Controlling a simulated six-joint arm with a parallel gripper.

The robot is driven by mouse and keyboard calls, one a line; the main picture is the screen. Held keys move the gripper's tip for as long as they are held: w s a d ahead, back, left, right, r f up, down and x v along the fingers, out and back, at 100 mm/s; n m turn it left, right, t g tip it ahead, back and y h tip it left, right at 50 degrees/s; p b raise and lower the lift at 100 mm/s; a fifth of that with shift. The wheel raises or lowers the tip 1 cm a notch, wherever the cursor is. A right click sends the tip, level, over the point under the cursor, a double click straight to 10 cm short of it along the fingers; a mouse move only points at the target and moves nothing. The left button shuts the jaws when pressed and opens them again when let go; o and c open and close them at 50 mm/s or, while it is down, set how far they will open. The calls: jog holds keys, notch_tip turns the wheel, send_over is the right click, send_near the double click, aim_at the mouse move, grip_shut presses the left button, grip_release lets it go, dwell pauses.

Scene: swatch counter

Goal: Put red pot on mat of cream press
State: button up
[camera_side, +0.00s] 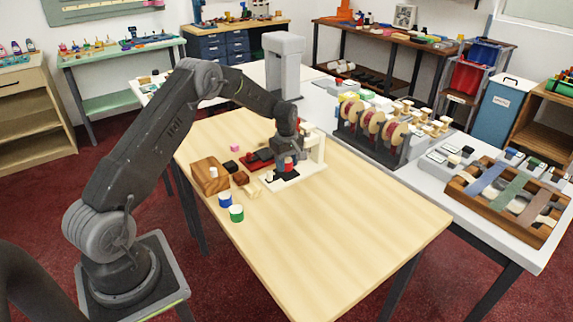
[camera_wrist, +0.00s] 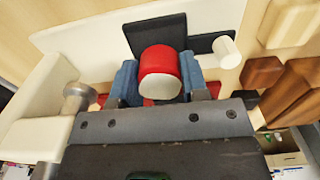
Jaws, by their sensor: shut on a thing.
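The red pot (camera_wrist: 160,62) with a pale end is between the two fingers of my gripper (camera_wrist: 158,80) in the wrist view. In the side view the red pot (camera_side: 289,164) shows as a small red patch at my gripper (camera_side: 287,170). My gripper is shut on it, over the cream press (camera_side: 314,150). The cream press also fills much of the wrist view (camera_wrist: 85,40), with a dark mat (camera_wrist: 157,30) on it just beyond the pot. I cannot tell whether the pot touches the mat.
A red press (camera_side: 258,160) stands just left of the cream one. A wooden block (camera_side: 210,175), a blue pot (camera_side: 225,200) and a green pot (camera_side: 237,213) are to the left. The table's front right (camera_side: 350,230) is clear. A spool rack (camera_side: 375,130) stands behind on a white counter.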

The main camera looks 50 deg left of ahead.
jog(key=shift+f, duration=0.4)
jog(key=shift+f, duration=0.15)
jog(key=o, duration=0.9)
